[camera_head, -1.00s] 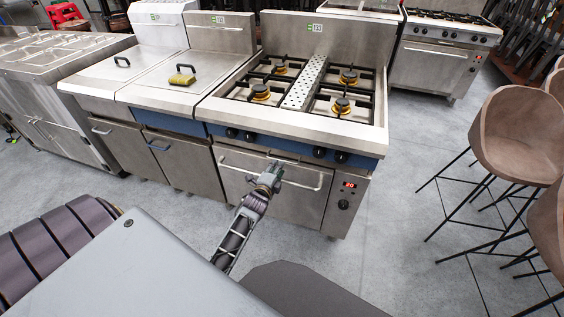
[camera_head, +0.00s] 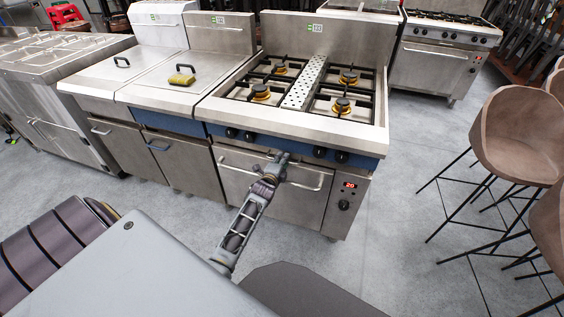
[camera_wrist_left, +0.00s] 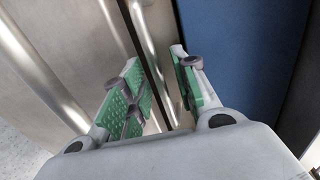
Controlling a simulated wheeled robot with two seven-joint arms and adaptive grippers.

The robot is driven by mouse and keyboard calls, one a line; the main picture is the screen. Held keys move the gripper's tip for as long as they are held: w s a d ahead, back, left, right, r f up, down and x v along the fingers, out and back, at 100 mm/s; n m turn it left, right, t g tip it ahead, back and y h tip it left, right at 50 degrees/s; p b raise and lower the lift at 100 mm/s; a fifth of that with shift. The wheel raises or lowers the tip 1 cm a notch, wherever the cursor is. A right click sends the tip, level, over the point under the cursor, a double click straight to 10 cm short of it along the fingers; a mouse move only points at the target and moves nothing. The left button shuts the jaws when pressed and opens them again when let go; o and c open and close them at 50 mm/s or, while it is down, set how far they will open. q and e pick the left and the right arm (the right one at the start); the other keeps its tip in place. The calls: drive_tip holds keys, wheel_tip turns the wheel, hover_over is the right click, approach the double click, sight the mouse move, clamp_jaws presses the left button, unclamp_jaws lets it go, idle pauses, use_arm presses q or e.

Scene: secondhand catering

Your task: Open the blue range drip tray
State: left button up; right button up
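The blue range (camera_head: 292,145) stands in the middle of the head view, with a blue front panel below its burners. Its drip tray sits in the narrow strip under that panel, above the oven door (camera_head: 295,205); my gripper hides much of it there. My left gripper (camera_head: 281,160) is at this strip, just above the oven door handle (camera_head: 312,186). In the left wrist view, my green-padded fingers (camera_wrist_left: 162,92) are apart. A thin metal bar (camera_wrist_left: 152,50), likely the tray's handle, runs between them beside the blue panel (camera_wrist_left: 230,60). Contact cannot be told. My right gripper is not visible.
Lidded fryer units, one with a yellow sponge (camera_head: 181,80) on top, adjoin the range at left. Brown bar stools (camera_head: 515,135) stand at right. Grey floor in front of the range is clear. Another range (camera_head: 440,55) stands behind.

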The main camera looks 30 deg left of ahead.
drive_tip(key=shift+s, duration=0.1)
use_arm(q)
clamp_jaws()
drive_tip(key=shift+s, duration=0.2)
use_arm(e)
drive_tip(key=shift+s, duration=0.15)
